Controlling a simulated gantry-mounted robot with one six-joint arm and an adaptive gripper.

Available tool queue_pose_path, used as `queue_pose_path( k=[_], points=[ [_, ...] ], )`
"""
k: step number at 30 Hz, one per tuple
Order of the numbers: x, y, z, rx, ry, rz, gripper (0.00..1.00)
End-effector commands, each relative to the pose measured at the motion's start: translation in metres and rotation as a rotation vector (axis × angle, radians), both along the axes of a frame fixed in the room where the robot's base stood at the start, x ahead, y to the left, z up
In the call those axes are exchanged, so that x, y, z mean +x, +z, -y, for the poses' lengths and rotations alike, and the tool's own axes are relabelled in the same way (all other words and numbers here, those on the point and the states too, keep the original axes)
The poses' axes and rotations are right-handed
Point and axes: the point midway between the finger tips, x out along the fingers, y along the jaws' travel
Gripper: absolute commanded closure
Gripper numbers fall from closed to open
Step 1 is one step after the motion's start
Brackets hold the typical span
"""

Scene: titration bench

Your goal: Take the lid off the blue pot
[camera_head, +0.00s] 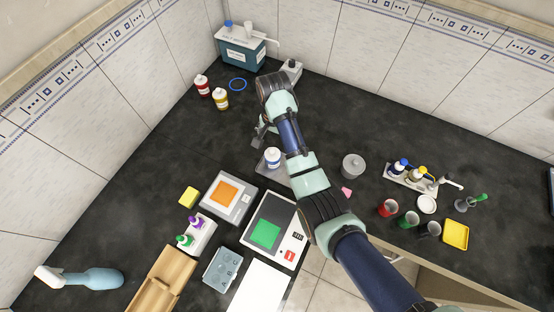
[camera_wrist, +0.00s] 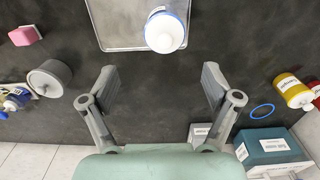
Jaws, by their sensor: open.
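The blue pot (camera_head: 273,158) stands upright on a small grey metal plate (camera_head: 265,169) in the middle of the bench, its white lid (camera_wrist: 165,33) on top. In the wrist view a blue edge shows around the lid. My gripper (camera_head: 262,132) is open and empty, just behind the pot in the head view. In the wrist view its fingers (camera_wrist: 160,82) are spread wide, with the pot beyond the fingertips, roughly centred between them. The fingers do not touch the pot.
A grey lidded pot (camera_head: 353,166) and a pink block (camera_head: 347,191) stand to the right. Red (camera_head: 202,86) and yellow (camera_head: 221,99) pots stand at the back left beside an empty blue ring (camera_head: 238,84). A scale (camera_head: 289,215) is in front. Dark bench is free left of the plate.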

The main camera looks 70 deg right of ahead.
Motion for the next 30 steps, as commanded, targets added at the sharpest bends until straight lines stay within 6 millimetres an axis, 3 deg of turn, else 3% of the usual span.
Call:
queue_pose_path(
  k=[13,21,29,30],
  points=[
    [0.000,-0.032,-0.001,0.001,0.002,-0.001,0.12],
    [0.000,-0.075,-0.004,0.001,0.003,-0.001,0.12],
    [0.000,-0.079,-0.004,-0.001,0.003,0.001,0.12],
    [0.000,-0.079,-0.004,0.000,0.003,0.001,0.17]
  ],
)
